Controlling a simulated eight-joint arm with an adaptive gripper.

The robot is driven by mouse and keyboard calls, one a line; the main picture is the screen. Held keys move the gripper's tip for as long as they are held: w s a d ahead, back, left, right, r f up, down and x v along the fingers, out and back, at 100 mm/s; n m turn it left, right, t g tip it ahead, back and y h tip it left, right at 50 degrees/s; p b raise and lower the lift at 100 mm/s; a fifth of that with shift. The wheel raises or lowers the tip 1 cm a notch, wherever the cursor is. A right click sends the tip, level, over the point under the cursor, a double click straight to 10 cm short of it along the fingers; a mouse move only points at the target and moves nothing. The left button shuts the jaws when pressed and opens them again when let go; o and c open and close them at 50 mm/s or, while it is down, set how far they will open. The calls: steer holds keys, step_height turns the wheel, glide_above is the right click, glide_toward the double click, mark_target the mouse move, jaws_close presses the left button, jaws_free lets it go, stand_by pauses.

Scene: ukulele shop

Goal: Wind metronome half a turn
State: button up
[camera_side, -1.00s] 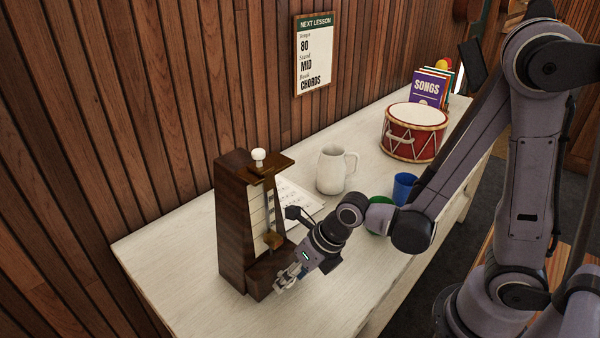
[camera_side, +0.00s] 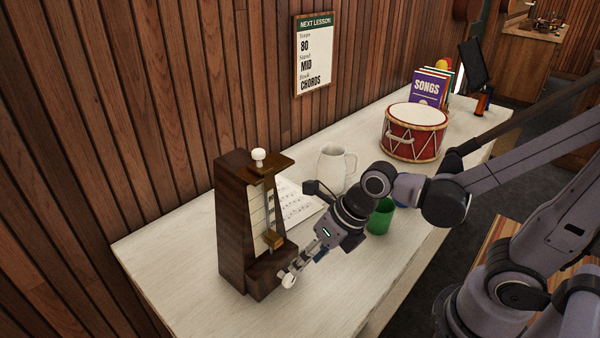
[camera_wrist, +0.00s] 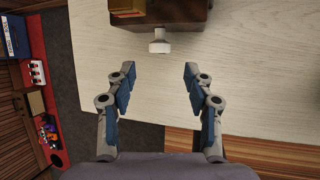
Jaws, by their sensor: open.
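The metronome (camera_side: 235,235) is a tall dark wooden case standing upright at the near left end of the pale table. It has a white knob on top, a pendulum with a brass-coloured weight (camera_side: 272,240), and a pale winding key (camera_side: 287,279) low on its side. In the wrist view the key (camera_wrist: 160,43) sticks out from the dark case (camera_wrist: 185,12), centred ahead of my fingers. My gripper (camera_wrist: 158,80) is open and empty, with the key beyond its fingertips and apart from them. In the side view my gripper (camera_side: 305,262) is just right of the key.
A white mug (camera_side: 333,168), a green cup (camera_side: 380,218), a sheet of music (camera_side: 297,203) and a red drum (camera_side: 413,135) stand or lie on the table (camera_side: 190,260). Songbooks (camera_side: 430,88) stand at the back. The table's front left area is clear.

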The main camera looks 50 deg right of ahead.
mark_target(291, 278)
steer(key=shift+v, duration=2.25)
steer(key=shift+w+a+f+n+h, duration=0.1)
steer(key=shift+w+a+f+h, duration=0.55)
steer(key=shift+f, duration=1.1)
steer(key=shift+w+a+f+n+h, duration=0.1)
steer(key=shift+w+a+f+h, duration=0.45)
steer(key=shift+f, duration=1.25)
steer(key=shift+w+a+f+n+h, duration=0.1)
steer(key=shift+w+a+f+h, duration=0.35)
steer(key=shift+w+f, duration=0.95)
steer(key=shift+s+a+f, duration=0.1)
steer(key=shift+s+f, duration=0.25)
jaws_close()
